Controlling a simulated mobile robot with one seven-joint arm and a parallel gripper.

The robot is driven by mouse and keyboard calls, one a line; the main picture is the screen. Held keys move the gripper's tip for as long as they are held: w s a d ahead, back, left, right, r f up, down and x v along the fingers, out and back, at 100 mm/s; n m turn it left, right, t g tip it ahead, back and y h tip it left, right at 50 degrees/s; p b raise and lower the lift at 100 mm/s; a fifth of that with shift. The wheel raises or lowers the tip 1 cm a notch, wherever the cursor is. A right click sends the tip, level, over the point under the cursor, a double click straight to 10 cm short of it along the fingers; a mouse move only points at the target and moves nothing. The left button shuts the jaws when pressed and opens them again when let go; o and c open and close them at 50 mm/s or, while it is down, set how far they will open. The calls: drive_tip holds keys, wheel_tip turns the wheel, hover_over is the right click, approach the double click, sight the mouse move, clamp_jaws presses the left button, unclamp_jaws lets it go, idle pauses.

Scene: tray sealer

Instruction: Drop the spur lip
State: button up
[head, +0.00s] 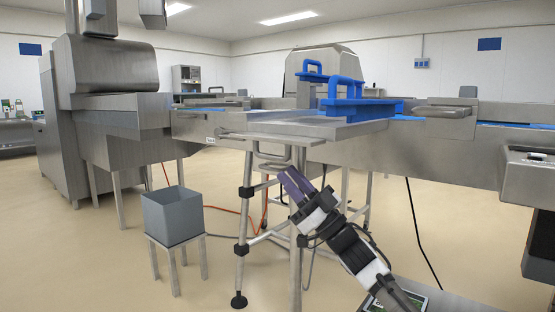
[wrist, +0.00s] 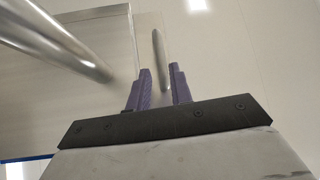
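The spur lip (head: 262,137) shows in the head view as a flat steel plate at the near end of the spur, roughly level. A steel loop handle (head: 268,158) hangs below its front edge. My gripper (head: 290,181) is just below and right of this handle, its purple fingers pointing up at it. In the wrist view my gripper (wrist: 160,82) has its fingers apart. A thin steel bar (wrist: 160,58) appears in the gap between them, with no visible contact. How deep the bar sits between the fingers I cannot tell.
A thicker steel tube (wrist: 60,45) crosses the left of the wrist view. Frame legs (head: 245,205) stand beside my arm. A grey bin (head: 172,214) on a stand is at the left. Blue handled parts (head: 345,92) sit on top of the spur. An orange cable lies on the floor.

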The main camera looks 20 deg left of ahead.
drive_tip(key=v, duration=0.7)
drive_tip(key=shift+p, duration=0.35)
drive_tip(key=shift+f, duration=0.1)
